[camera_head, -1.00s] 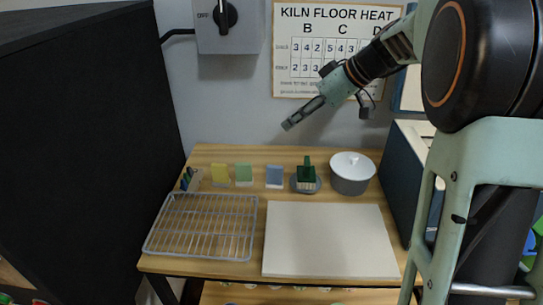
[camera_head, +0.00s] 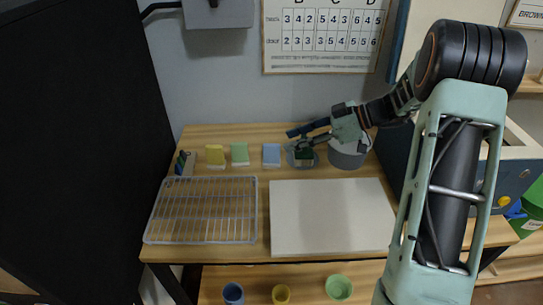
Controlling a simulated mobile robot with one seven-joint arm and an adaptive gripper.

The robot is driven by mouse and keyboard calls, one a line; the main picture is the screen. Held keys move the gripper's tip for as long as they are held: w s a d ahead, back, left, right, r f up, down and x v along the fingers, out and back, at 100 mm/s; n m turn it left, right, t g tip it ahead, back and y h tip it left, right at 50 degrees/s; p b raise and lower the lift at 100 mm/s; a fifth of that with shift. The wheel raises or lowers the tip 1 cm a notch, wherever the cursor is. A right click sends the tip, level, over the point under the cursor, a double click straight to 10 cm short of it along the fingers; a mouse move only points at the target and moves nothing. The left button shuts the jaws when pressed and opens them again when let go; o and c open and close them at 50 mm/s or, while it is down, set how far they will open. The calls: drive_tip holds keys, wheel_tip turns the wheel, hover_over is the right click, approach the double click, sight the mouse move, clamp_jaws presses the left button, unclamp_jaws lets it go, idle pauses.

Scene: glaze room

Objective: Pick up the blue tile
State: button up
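The blue tile (camera_head: 272,154) stands upright toward the back of the wooden table, with a pale strip along its lower edge. It is right of a green tile (camera_head: 239,153) and a yellow tile (camera_head: 215,155). My gripper (camera_head: 294,140) is up and to the right of the blue tile in the picture, pointing left. Its two fingers look apart, with nothing seen between them. The gripper and wrist partly cover the green brush (camera_head: 304,156) on its grey dish and the grey pot (camera_head: 347,158). The blue tile is not covered.
A wire rack (camera_head: 203,212) lies at the table's front left and a pale board (camera_head: 331,218) at front right. A small holder with dark tiles (camera_head: 184,163) stands at back left. Several cups sit on the lower shelf. A tall black panel (camera_head: 75,150) bounds the left.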

sight(273, 145)
drive_tip(key=shift+w+a+f, duration=0.1)
drive_tip(key=shift+a+f, duration=0.15)
drive_tip(key=shift+a, duration=0.35)
drive_tip(key=x, duration=0.6)
drive_tip(key=shift+p, duration=0.4)
drive_tip(key=shift+c, duration=0.2)
clamp_jaws()
